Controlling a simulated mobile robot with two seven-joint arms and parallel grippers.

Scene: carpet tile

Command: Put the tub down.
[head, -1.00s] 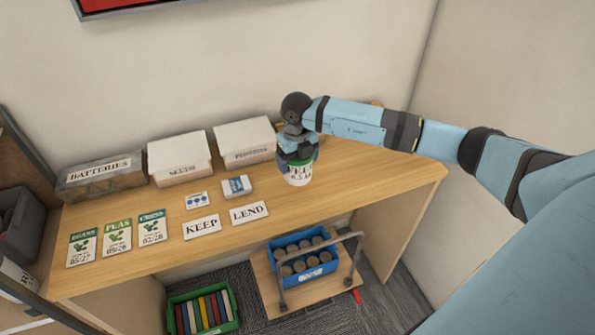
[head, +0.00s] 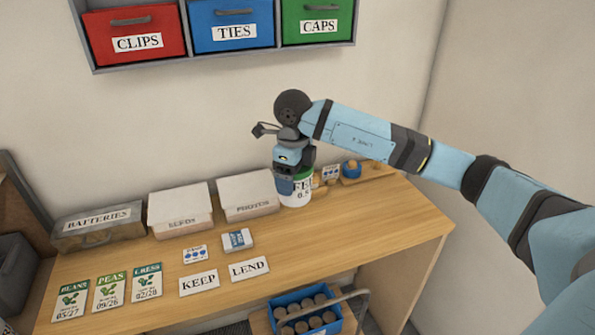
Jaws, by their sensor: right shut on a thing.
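The tub (head: 297,194) is white with a green band at its top and dark lettering, partly hidden by my gripper. It is upright at the back of the wooden desk (head: 350,222), just right of the box marked PHOTOS. I cannot tell whether its base touches the desk top. My right gripper (head: 294,178) points down from above and is shut on the tub. My left gripper is not in view.
Boxes marked BATTERIES (head: 97,228), SEEDS (head: 180,209) and PHOTOS (head: 247,195) line the back. Seed packets (head: 109,291), KEEP (head: 199,282) and LEND (head: 249,268) cards lie in front. Small items (head: 352,169) stand at the back right. The desk's right front is clear. Drawers (head: 234,27) hang above.

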